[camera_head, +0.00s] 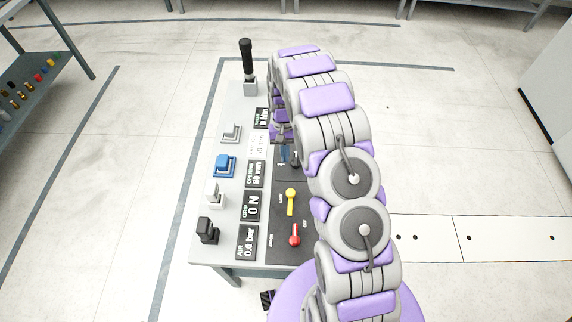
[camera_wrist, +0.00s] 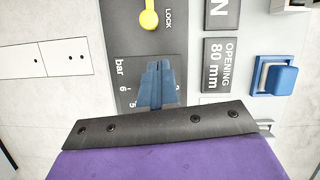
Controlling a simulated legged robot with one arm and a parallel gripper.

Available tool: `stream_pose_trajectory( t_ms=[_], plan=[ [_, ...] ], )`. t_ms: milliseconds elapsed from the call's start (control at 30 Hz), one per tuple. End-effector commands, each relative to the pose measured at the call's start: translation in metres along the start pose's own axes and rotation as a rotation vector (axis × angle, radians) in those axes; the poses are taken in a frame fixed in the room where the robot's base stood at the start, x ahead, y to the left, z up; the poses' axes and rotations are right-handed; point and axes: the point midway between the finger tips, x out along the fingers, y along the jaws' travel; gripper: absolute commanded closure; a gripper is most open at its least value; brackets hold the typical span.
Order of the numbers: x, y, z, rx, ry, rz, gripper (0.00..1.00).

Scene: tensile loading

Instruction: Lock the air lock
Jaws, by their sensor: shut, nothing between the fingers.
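The yellow lever (camera_head: 291,200) stands on the dark panel of the bench, beside a small label. In the wrist view the yellow lever (camera_wrist: 149,18) is at the top edge, partly cut off, next to the word LOCK. A red lever (camera_head: 294,235) stands nearer to me on the same panel. My gripper (camera_head: 285,155) is beyond the yellow lever, partly hidden by my arm. In the wrist view its blue fingers (camera_wrist: 157,68) are together and empty, over a panel part marked "bar". They are apart from the yellow lever.
The bench carries displays, including AIR 0.0 bar (camera_head: 246,242) and OPENING 80 mm (camera_wrist: 220,64). A blue block (camera_head: 225,165), a black block (camera_head: 207,230) and a tall black handle (camera_head: 246,60) stand along its left side. A shelf (camera_head: 45,75) is at far left. Floor around is open.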

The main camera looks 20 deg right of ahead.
Motion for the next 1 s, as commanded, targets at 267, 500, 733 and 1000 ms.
stream_pose_trajectory(
  t_ms=[267,500,733,1000],
  plan=[
    [-0.008,0.04,-0.025,0.237,-0.003,-0.089,1.0],
    [0.01,0.043,-0.025,0.268,-0.01,-0.094,1.0],
    [0.056,0.038,-0.025,0.267,-0.014,-0.093,1.0],
    [0.095,0.032,-0.019,0.266,-0.006,-0.095,1.0]
  ],
)
